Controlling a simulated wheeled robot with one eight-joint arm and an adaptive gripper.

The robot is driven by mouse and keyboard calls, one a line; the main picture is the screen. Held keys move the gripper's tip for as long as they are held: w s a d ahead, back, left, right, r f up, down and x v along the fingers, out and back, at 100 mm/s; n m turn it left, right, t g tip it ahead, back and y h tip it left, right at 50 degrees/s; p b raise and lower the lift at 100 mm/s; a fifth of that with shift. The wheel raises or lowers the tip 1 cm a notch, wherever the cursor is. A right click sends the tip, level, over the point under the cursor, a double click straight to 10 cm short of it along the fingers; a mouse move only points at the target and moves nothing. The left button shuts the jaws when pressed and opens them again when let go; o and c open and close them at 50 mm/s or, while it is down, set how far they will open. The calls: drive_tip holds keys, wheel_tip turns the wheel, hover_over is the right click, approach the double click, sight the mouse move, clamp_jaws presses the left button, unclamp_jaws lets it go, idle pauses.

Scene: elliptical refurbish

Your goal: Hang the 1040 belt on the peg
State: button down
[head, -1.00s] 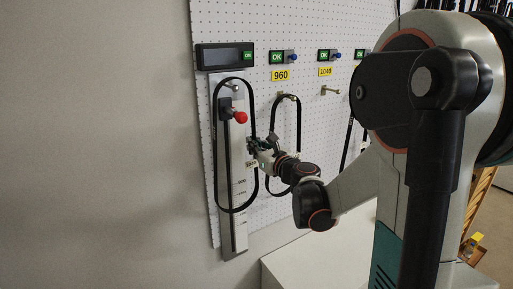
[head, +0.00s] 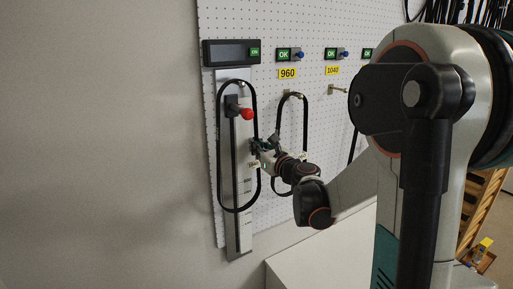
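A black belt loop (head: 221,150) hangs around the upright measuring device (head: 245,235) at the left of the board. A small pale tag (head: 254,164) sits by its right strand; its print is too small to read surely. My gripper (head: 257,146) is at that right strand, a little above the tag, and seems to touch it. Its fingers are too small and overlapped to show whether they are closed on the belt. The peg (head: 338,90) under the yellow 1040 label (head: 332,70) is bare.
Another black belt (head: 306,125) hangs on the peg below the 960 label (head: 287,73), just behind my wrist. A red knob (head: 246,114) sticks out of the device above my gripper. A pale flat-topped surface (head: 315,260) lies below. My arm hides the board's right side.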

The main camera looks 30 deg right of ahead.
idle(0.3)
drive_tip(key=c, duration=1.7)
unclamp_jaws()
